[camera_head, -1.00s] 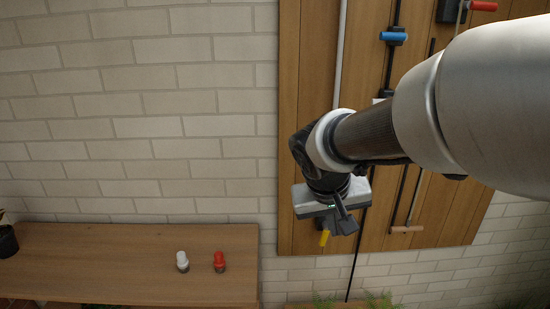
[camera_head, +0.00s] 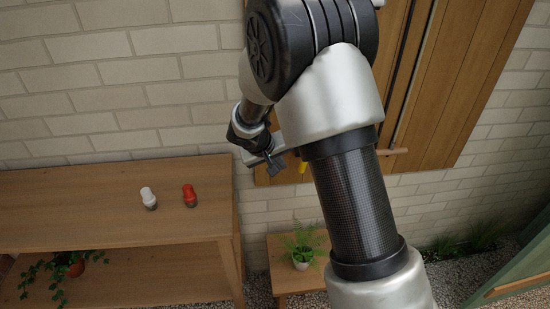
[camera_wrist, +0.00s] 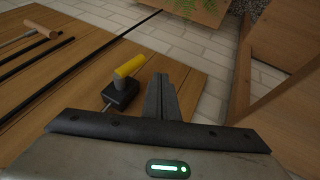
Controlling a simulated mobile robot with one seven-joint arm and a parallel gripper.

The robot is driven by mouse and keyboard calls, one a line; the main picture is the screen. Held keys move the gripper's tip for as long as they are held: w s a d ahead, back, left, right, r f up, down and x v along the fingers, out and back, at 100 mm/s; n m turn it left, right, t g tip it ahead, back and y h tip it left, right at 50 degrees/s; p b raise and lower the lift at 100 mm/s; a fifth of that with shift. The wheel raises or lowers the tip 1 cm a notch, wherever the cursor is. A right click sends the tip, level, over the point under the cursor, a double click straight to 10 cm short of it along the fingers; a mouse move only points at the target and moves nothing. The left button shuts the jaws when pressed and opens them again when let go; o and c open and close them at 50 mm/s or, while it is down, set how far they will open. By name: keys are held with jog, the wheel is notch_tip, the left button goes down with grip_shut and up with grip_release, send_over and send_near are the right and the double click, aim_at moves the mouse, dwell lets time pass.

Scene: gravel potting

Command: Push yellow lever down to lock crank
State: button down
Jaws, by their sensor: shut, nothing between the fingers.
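The yellow lever (camera_head: 303,166) shows near the lower edge of the wooden wall board, partly hidden by my arm. In the wrist view its yellow grip (camera_wrist: 128,67) sticks out from a black block (camera_wrist: 122,92) on the board. My gripper (camera_head: 274,166) is just left of the lever in the head view. In the wrist view its closed fingers (camera_wrist: 161,95) are beside the block, empty, with a visible gap to the yellow grip. The crank's wooden handle (camera_wrist: 40,28) lies at the far left of the wrist view; it also shows in the head view (camera_head: 393,152).
A wooden table (camera_head: 100,235) stands at left, holding a white-topped shaker (camera_head: 149,197) and a red-topped one (camera_head: 190,194). A low stool (camera_head: 285,280) with a potted plant (camera_head: 301,252) stands below the board. Brick wall lies between table and board.

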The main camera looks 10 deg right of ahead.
jog(key=shift+w+d+f, duration=0.25)
jog(key=shift+d+f, duration=0.1)
jog(key=shift+d, duration=0.4)
jog(key=shift+w+d+f, duration=0.3)
jog(key=shift+d+f, duration=0.05)
jog(key=shift+d, duration=0.45)
jog(key=shift+w+d+f, duration=0.25)
jog(key=shift+d+f, duration=0.1)
jog(key=shift+d, duration=0.4)
jog(key=shift+f, duration=0.1)
